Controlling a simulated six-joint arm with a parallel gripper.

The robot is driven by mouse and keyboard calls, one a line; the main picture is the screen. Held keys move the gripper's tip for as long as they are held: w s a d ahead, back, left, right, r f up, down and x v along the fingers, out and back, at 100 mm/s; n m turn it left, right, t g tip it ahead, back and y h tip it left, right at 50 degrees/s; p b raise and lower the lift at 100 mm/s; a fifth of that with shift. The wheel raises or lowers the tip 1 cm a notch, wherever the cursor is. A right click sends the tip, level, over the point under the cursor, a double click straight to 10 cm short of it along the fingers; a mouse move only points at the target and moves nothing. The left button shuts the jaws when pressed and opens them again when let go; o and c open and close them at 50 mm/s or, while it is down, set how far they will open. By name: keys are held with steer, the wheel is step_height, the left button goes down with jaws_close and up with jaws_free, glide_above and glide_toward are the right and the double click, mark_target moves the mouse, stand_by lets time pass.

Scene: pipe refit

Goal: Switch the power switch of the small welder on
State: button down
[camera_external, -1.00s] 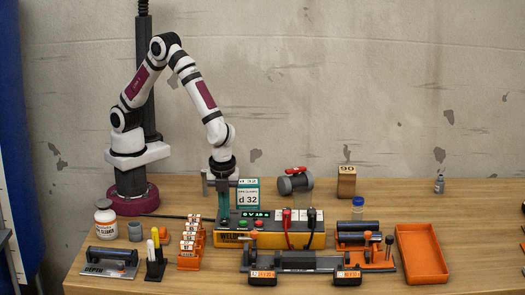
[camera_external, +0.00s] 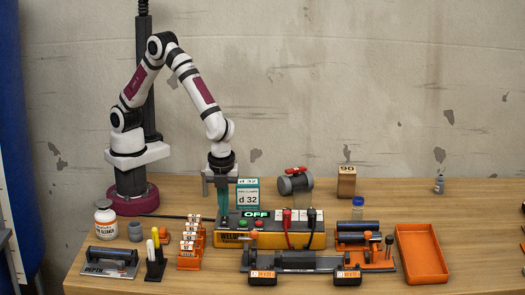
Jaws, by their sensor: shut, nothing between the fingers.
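The small welder (camera_external: 285,240) is a yellow and black box in the middle of the bench. Its display (camera_external: 256,214) is lit green and reads OFF. My gripper (camera_external: 223,216) points straight down with shut, empty teal fingers at the welder's back left end. I cannot make out the power switch in this view. I cannot tell whether the fingertips touch the welder.
Orange tagged pieces (camera_external: 190,242) stand left of the welder. A pipe clamp (camera_external: 310,262) lies in front of it. An orange tray (camera_external: 422,257) is at the right, with bare bench beyond.

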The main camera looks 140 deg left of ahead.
mark_target(224, 222)
step_height(224, 222, up, 12)
steer(key=w+d, duration=0.1)
steer(key=shift+w, duration=0.15)
steer(key=shift+d, duration=0.1)
steer(key=f, duration=0.4)
steer(key=s+a+f, duration=0.1)
steer(key=f, duration=0.4)
steer(key=s+a+f, duration=0.1)
steer(key=f, duration=0.3)
steer(key=shift+s+a+f, duration=0.2)
steer(key=shift+f, duration=0.15)
steer(key=shift+f, duration=0.2)
